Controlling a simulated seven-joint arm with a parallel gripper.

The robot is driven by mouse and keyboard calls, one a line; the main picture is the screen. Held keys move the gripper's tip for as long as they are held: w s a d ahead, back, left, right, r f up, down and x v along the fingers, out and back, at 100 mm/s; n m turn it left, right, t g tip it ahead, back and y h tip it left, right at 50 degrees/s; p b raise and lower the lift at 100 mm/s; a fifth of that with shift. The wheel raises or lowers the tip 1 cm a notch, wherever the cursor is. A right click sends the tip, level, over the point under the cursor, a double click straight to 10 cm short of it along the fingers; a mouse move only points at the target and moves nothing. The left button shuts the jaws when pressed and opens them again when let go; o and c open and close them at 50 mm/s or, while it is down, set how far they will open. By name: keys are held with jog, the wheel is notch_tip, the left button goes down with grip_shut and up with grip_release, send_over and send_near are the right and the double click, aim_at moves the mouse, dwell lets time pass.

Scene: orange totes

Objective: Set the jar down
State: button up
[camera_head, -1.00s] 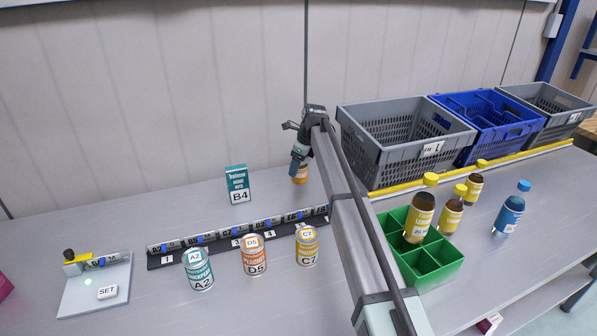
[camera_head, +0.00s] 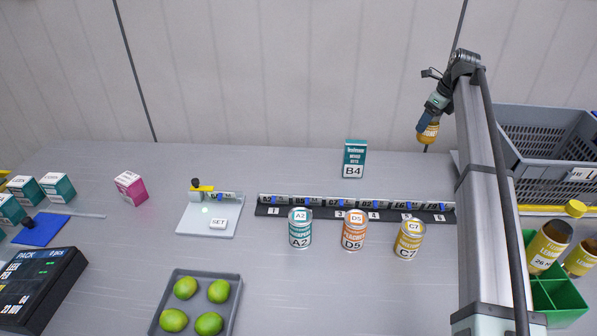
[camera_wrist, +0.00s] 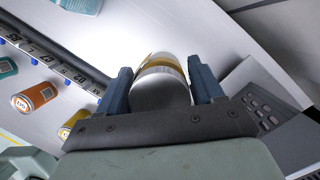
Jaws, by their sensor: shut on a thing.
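The jar (camera_head: 428,133) has a yellow-orange band and hangs below my gripper (camera_head: 424,122) at the back right of the table in the head view. In the wrist view the jar (camera_wrist: 160,85) shows a pale end and a yellow band, upright between the two blue-grey fingers of my gripper (camera_wrist: 160,88). My gripper is shut on it. The jar appears to be held above the grey table (camera_head: 300,170), but the gap under it is hard to judge. Its label is too small to read.
The teal B4 box (camera_head: 354,159) stands to the left of the jar. A numbered black rail (camera_head: 355,212) and cans A2 (camera_head: 300,229), D5 (camera_head: 354,231) and C7 (camera_head: 409,240) are nearer. A grey crate (camera_head: 545,140) and green divided bin (camera_head: 555,300) are at right.

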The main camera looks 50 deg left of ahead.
jog(key=s+a+n+g, duration=0.1)
jog(key=s+a+n, duration=0.4)
jog(key=s+a, duration=2.5)
jog(key=shift+m, duration=0.3)
jog(key=shift+d+f, duration=0.2)
jog(key=shift+f, duration=7.05)
jog(key=shift+f, duration=0.1)
jog(key=o, duration=1.3)
jog(key=v, duration=1.2)
jog(key=shift+w+a, duration=0.15)
